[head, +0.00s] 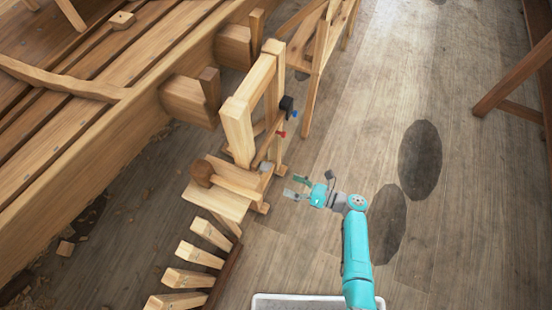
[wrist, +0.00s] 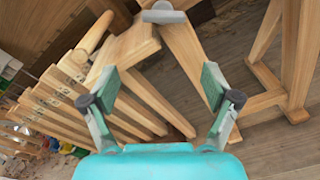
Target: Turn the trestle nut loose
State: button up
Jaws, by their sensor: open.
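The wooden trestle (head: 238,128) stands beside the hull. A small grey piece (head: 267,166), which looks like the trestle nut, sits low on its near side. In the wrist view a grey rounded piece (wrist: 163,14) shows at the top edge, on pale timber beyond my fingers, partly cut off. My gripper (head: 293,189) is just right of the trestle and apart from the grey piece. In the wrist view my gripper (wrist: 158,82) has its fingers wide apart with nothing between them.
Several wooden pegs or clamps (head: 201,256) stand in a row at lower left. A black fitting (head: 287,106) with blue and a red knob (head: 281,134) are on the trestle. The planked hull (head: 105,145) fills the left. A white tray (head: 300,299) is at the bottom.

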aim_at(270, 168)
jog(key=shift+m+y, duration=0.4)
jog(key=w+a, duration=0.2)
jog(key=a, duration=0.1)
jog(key=w+a+r, duration=0.1)
jog(key=w+a, duration=0.1)
jog(key=a, duration=0.1)
jog(key=w+a+r, duration=0.1)
jog(key=w+a, duration=0.1)
jog(key=a, duration=0.1)
jog(key=shift+a, duration=0.1)
jog(key=c, duration=1.2)
